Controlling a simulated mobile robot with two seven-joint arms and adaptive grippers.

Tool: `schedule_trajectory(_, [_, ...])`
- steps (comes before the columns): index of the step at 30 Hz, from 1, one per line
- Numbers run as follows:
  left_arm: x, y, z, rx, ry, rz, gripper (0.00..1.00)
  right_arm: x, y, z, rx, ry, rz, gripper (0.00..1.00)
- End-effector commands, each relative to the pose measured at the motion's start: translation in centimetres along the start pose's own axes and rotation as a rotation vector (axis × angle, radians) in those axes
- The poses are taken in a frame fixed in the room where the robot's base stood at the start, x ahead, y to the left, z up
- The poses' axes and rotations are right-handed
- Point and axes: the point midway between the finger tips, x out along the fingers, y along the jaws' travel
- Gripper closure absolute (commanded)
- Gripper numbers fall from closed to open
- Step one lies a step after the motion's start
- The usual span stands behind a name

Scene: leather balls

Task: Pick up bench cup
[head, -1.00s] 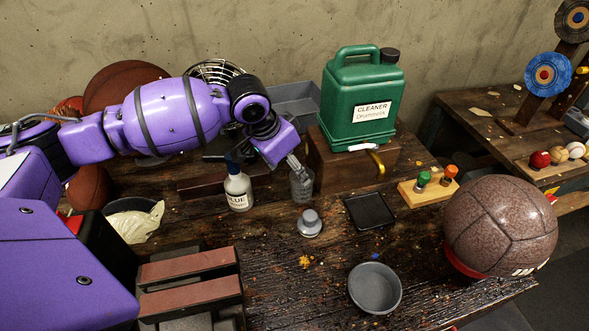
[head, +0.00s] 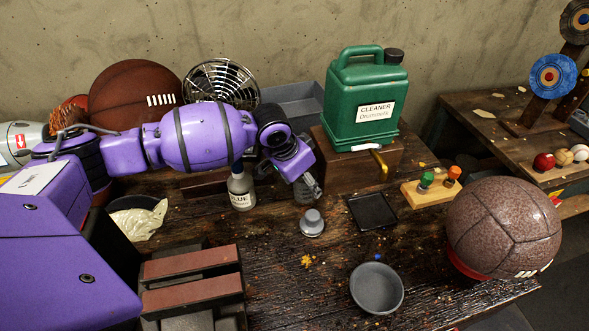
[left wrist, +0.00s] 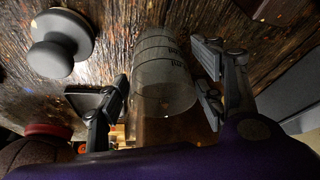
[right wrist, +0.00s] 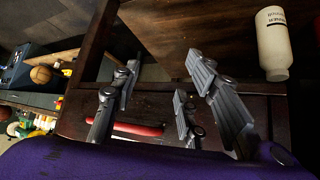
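The bench cup, which I take to be the clear cup with dark printed markings (left wrist: 165,80), stands on the dark wooden bench. In the head view, the cup (head: 302,194) is mostly hidden behind my left gripper (head: 314,189). In the left wrist view, the fingers of my left gripper (left wrist: 162,88) are open on either side of the cup, with small gaps seeming to show. My right gripper (right wrist: 160,82) is open and empty beside the bench's wooden frame. It is outside the head view.
A glue bottle (head: 241,188) stands just left of the cup, and a grey knobbed weight (head: 312,223) in front. A wooden box (head: 350,168) carrying a green cleaner jug (head: 364,100) is close behind right. A black tray (head: 371,211) and grey bowl (head: 376,289) lie nearer.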

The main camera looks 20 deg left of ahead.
Motion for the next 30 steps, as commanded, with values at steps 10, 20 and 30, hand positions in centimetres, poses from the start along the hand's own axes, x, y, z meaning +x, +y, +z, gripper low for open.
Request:
schedule_trajectory(10, [-0.1, 0.0, -0.1, 0.001, 0.002, -0.001, 0.79, 0.3, -0.2, -0.8, -0.001, 0.014, -0.003, 0.60])
schedule_trajectory(20, [-0.9, -0.1, -0.5, 0.001, 0.003, -0.002, 0.79, 0.2, -0.1, -0.6, 0.001, 0.010, -0.002, 0.60])
schedule_trajectory(30, [-6.0, 2.1, -1.8, 0.005, 0.007, -0.001, 0.79, -0.3, -0.1, -0.7, 0.004, 0.009, 0.000, 0.60])
